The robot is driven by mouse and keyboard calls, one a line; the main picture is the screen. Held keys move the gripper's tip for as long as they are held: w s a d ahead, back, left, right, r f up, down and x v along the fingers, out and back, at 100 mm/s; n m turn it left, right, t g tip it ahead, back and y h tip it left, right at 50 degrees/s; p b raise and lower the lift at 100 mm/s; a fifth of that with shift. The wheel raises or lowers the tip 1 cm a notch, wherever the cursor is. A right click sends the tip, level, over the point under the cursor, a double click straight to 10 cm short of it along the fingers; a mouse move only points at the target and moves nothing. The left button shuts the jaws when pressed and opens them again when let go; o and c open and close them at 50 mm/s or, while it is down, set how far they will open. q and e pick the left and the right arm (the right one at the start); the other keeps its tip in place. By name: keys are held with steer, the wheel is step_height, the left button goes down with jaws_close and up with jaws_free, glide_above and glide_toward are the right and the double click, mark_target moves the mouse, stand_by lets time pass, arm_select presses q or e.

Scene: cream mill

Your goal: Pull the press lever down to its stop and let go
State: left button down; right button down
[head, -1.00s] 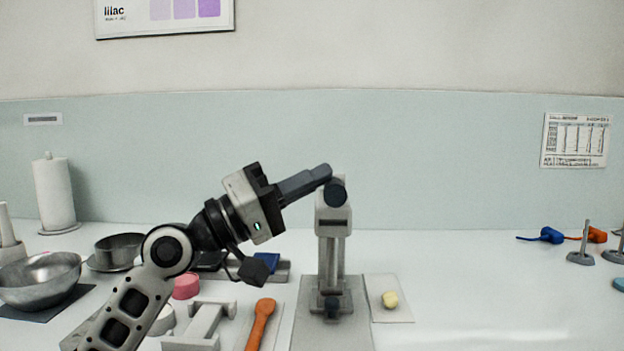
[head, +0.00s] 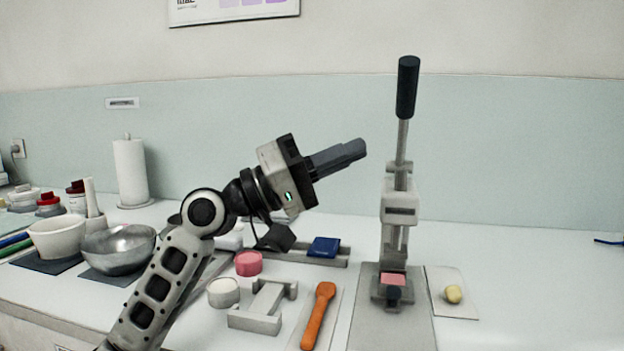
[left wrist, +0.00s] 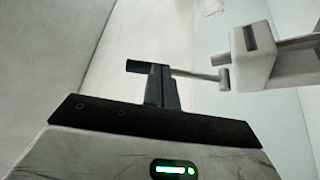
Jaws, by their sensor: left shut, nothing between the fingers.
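The press (head: 399,205) stands on a grey base plate (head: 392,330) right of the middle in the head view. Its lever, with a dark grip (head: 408,88) on a thin rod, points straight up. A pink piece (head: 392,280) sits at the foot of the press. My left gripper (head: 362,149) is shut and empty, left of the lever rod, below the grip and apart from it. In the left wrist view my fingers (left wrist: 161,88) partly cover the dark grip (left wrist: 138,66), and the press head (left wrist: 253,55) is at right. My right gripper is not in view.
A card with a yellow lump (head: 453,294) lies right of the press. An orange scoop-like tool (head: 318,315), a grey stand (head: 262,308), a pink tub (head: 248,263) and a blue block (head: 324,247) lie to the left.

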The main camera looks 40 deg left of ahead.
arm_select(q)
steer(key=a+f, duration=0.1)
steer(key=s+a+b, duration=0.1)
steer(key=s+a+f, duration=0.1)
steer(key=a, duration=0.1)
steer(key=shift+a+f, duration=0.1)
steer(key=shift+f, duration=0.2)
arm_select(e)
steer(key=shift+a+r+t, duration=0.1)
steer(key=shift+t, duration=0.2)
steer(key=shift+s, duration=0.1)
